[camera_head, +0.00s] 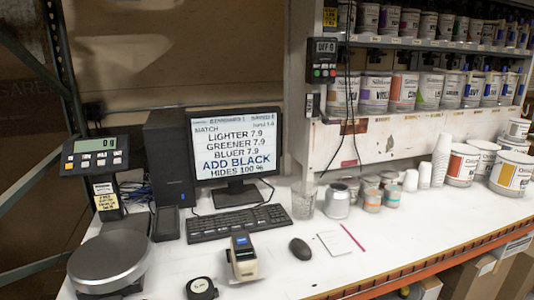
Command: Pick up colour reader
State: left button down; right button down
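The colour reader (243,259) appears to be the small beige and dark handheld device with a blue screen on top. It sits on the white bench (300,272) in front of the keyboard, near the bottom middle of the head view. Nothing touches it and all of its upper side shows. Neither of my grippers is in view.
A tape measure (201,288) lies left of the reader, and a mouse (300,249) lies right of it. The keyboard (238,223) and monitor (234,146) stand behind. A scale (110,262) is at left.

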aim_at(245, 263)
jog(key=i+j+u, duration=0.1)
jog(key=i, duration=0.9)
